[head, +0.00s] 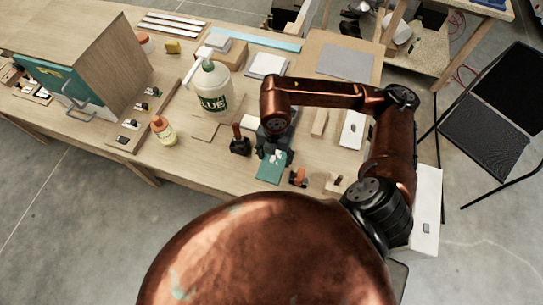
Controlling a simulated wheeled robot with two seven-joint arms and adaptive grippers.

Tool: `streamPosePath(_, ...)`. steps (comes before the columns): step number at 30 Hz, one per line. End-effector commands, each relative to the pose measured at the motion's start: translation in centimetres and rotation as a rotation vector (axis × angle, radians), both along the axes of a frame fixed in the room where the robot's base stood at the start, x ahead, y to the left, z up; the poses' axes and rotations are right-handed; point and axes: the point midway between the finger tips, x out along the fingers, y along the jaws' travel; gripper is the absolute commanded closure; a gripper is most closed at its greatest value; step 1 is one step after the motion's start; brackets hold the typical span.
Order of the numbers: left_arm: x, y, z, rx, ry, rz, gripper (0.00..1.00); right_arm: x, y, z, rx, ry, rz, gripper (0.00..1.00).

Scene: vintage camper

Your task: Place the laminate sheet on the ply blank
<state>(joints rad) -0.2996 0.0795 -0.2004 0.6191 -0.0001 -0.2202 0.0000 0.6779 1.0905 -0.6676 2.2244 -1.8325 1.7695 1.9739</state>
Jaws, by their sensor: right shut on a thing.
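A teal laminate sheet (269,172) with a pale mark is at the front of the workbench, below my right gripper (273,152). My right gripper points down and appears shut on its upper edge; the fingers partly hide the contact. A thin tan wooden piece (205,131) lies flat to the left, in front of the glue bottle, and could be the ply blank. A larger tan board (311,50) under a grey sheet (346,61) lies at the back right; I cannot tell for sure which is the blank. My left gripper is not in view.
A white glue bottle (211,92), a small yellow bottle (163,131) and a dark-based tool with a brown handle (239,142) stand left of my right gripper. An orange-and-black clamp (298,177) sits to its right. A wooden cabinet (95,65) fills the left.

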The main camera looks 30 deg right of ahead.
Motion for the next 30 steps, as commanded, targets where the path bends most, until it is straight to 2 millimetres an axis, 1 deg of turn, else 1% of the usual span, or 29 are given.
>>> streamPosePath(1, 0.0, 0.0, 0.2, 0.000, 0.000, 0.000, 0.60, 0.5, -0.2, -1.1, 0.000, 0.008, -0.002, 0.69)
streamPosePath(3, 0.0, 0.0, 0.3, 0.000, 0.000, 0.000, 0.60, 1.5, -0.4, -2.2, 0.001, 0.007, -0.001, 0.69)
streamPosePath(6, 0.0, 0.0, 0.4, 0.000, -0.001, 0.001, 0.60, 2.4, -0.7, -3.5, 0.000, 0.006, 0.002, 0.69)
streamPosePath(8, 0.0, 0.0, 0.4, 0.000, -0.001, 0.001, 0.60, 2.8, -0.8, -3.9, 0.000, 0.004, 0.002, 0.69)
streamPosePath(14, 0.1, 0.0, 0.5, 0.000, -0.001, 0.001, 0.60, 3.5, -1.0, -4.9, 0.001, 0.005, 0.003, 0.69)
streamPosePath(15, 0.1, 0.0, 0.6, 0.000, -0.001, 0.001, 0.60, 3.8, -1.1, -5.2, 0.000, 0.005, 0.002, 0.69)
streamPosePath(21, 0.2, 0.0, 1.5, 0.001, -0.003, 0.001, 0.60, 3.7, -1.1, -7.9, 0.000, 0.006, 0.004, 0.69)
streamPosePath(24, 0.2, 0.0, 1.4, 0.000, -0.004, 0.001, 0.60, 3.8, -1.1, -8.3, 0.000, 0.004, 0.004, 0.69)
streamPosePath(30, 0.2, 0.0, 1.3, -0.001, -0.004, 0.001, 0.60, 3.8, -1.1, -8.4, 0.000, 0.004, 0.004, 0.69)
